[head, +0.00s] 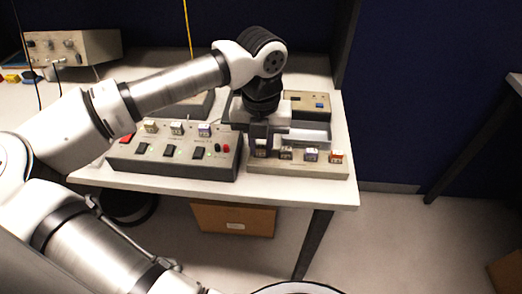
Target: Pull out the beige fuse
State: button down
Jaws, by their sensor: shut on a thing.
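My gripper (261,148) points down over the left end of the low beige fuse strip (318,171) at the right front of the table. It is shut on a small block, apparently a fuse, which looks dark purplish; the fingers hide much of it and its true colour is hard to tell. I cannot tell whether it is still seated.
The dark control box (170,158) with black switches sits left of the strip. A beige device (308,103) and grey tray lie behind. A grey instrument (72,46) stands at the far left. The table's front edge (300,194) is close to the strip.

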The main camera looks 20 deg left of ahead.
aim_at(261, 146)
jog(key=shift+r, duration=0.1)
jog(key=shift+r+p, duration=1.25)
jog(key=shift+r, duration=1.65)
